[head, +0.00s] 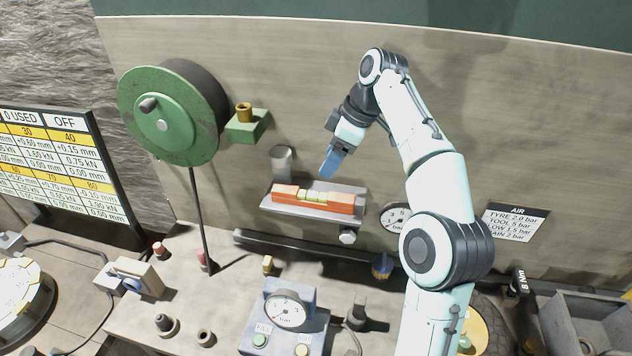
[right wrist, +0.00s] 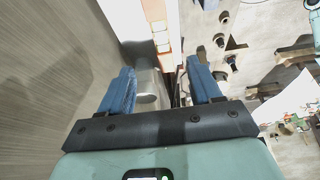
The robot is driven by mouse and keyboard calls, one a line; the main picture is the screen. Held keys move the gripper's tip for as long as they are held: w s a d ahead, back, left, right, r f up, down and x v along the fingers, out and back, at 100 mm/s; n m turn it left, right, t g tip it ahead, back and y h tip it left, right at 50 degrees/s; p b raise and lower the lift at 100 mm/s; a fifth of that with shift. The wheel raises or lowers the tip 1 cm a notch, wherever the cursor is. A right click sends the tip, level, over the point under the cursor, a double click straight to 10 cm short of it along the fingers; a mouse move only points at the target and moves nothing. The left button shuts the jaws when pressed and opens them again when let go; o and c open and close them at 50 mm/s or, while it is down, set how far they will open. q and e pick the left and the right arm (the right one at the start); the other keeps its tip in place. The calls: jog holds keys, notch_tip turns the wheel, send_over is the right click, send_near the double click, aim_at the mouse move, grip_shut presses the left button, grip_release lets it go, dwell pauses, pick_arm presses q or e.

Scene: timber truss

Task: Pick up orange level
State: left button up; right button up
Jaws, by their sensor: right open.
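The orange level (head: 315,200) lies on a small grey wall shelf (head: 275,209) in the head view, with pale green vials along its top. My right gripper (head: 331,163) is above the level with its blue fingers pointing down, apart from it. In the right wrist view the gripper (right wrist: 160,90) is open with two blue fingers spread and nothing between them. Part of the level (right wrist: 167,62) shows beyond the fingers there. My left gripper is not in view.
A grey cup-like fitting (head: 281,162) stands behind the shelf's left end. A green reel (head: 172,112) is on the wall to the left. A gauge (head: 397,217) is right of the shelf. A blue gauge box (head: 284,318) stands on the bench below.

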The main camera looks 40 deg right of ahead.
send_over(313, 194)
jog(key=s+d, duration=0.1)
jog(key=d, duration=0.1)
jog(key=f, duration=0.6)
jog(key=shift+a+f, duration=0.25)
jog(key=shift+a+f+b, duration=0.15)
jog(key=shift+f+b, duration=0.2)
jog(key=shift+f, duration=0.15)
jog(key=x, duration=0.4)
jog(key=shift+s+f+b, duration=0.15)
jog(key=shift+f+b, duration=0.1)
jog(key=shift+b, duration=0.05)
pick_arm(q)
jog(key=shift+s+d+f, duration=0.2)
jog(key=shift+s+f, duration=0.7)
pick_arm(e)
jog(key=shift+r, duration=0.1)
grip_shut()
